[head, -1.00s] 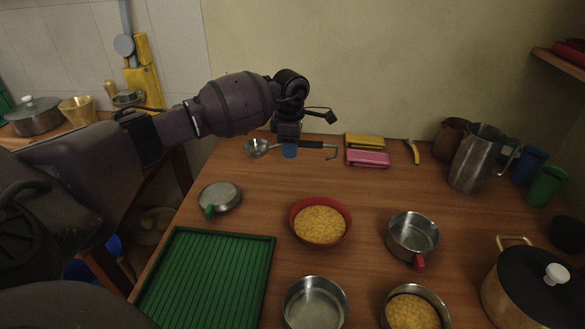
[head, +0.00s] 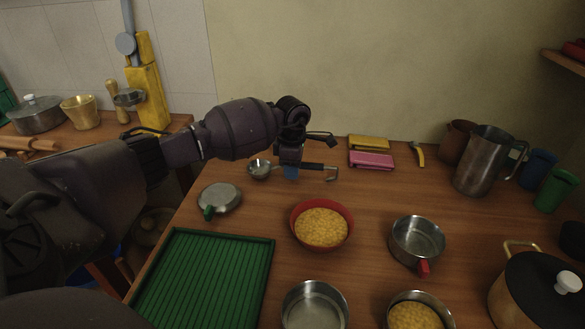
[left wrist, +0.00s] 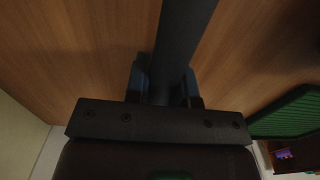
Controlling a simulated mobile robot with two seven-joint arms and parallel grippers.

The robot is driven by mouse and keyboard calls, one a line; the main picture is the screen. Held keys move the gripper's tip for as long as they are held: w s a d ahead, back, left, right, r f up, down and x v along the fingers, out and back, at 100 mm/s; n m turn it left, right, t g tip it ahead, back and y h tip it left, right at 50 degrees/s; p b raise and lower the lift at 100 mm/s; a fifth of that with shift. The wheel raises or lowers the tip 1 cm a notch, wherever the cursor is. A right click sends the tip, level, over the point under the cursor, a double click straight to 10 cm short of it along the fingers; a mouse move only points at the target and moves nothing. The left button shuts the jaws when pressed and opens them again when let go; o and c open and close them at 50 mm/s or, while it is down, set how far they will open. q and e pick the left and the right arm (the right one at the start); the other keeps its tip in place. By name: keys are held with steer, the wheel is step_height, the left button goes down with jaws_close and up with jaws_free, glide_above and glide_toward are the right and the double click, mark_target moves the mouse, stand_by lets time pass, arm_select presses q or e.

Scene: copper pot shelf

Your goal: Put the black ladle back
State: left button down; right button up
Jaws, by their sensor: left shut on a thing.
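The black ladle (head: 313,165) has a silver bowl (head: 259,169) at its left end, a black handle and a bent hook at its right end. It lies crosswise at the back of the wooden table, left of the folded cloths. My left gripper (head: 290,172) is shut on the ladle's handle from above, near the bowl. In the left wrist view, the dark handle (left wrist: 183,40) runs between the blue fingers. I cannot tell whether the ladle touches the table or hangs just above it. My right gripper is not in view.
A lidded pan (head: 219,198), a red bowl of yellow food (head: 321,225) and a green ribbed tray (head: 205,280) are nearer. Yellow (head: 369,142) and pink (head: 371,160) cloths lie right of the ladle. A steel pitcher (head: 484,165) stands at the right. Bare wood lies in front of the cloths.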

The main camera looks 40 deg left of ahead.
arm_select(q)
steer(key=c, duration=1)
jaws_free()
steer(key=shift+f, duration=0.1)
steer(key=shift+r, duration=0.3)
step_height(320, 180, up, 11)
steer(key=shift+f+p, duration=0.1)
steer(key=shift+p, duration=0.95)
steer(key=shift+r, duration=0.45)
